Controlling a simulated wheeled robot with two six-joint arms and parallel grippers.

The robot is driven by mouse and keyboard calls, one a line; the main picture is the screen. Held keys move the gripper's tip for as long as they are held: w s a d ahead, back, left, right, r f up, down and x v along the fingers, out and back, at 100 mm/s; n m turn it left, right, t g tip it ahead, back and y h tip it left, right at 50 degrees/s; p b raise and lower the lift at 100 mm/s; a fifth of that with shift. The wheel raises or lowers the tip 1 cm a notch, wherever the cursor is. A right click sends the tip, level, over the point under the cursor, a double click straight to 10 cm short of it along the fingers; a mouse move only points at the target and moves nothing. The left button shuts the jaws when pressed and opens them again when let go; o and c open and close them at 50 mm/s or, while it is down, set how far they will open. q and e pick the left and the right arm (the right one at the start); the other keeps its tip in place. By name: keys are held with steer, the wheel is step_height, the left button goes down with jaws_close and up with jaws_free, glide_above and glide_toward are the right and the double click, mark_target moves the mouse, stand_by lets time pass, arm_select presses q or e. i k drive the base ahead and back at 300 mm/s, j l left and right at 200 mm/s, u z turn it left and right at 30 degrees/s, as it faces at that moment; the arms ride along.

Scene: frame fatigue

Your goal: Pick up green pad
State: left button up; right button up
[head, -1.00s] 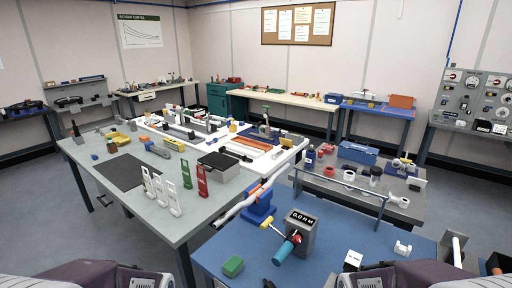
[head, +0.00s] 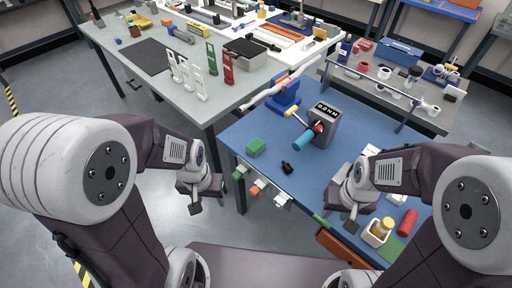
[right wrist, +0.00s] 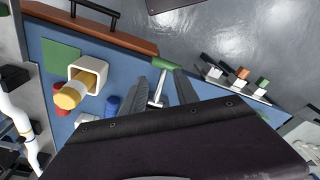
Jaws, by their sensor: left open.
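In the right wrist view a flat green square (right wrist: 62,56) lies beside a white cup (right wrist: 88,72); I cannot tell which is the task's pad. My left gripper (head: 200,196) is open and empty, left of the bench and in front of the green block. My right gripper (head: 343,214) is over the bench's front edge, right of the block. In the right wrist view its fingers (right wrist: 160,92) are apart, with no object held.
Several coloured clips (head: 258,187) line the front edge. A red cylinder (head: 407,222) stands at right.

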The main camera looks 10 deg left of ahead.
mark_target(255, 148)
steer(key=i+j+z, duration=0.1)
steer(key=z, duration=0.25)
steer(key=j+z, duration=0.2)
steer(key=z, duration=0.15)
steer(key=i+j+z, duration=0.1)
steer(key=z, duration=0.25)
steer(key=j, duration=0.1)
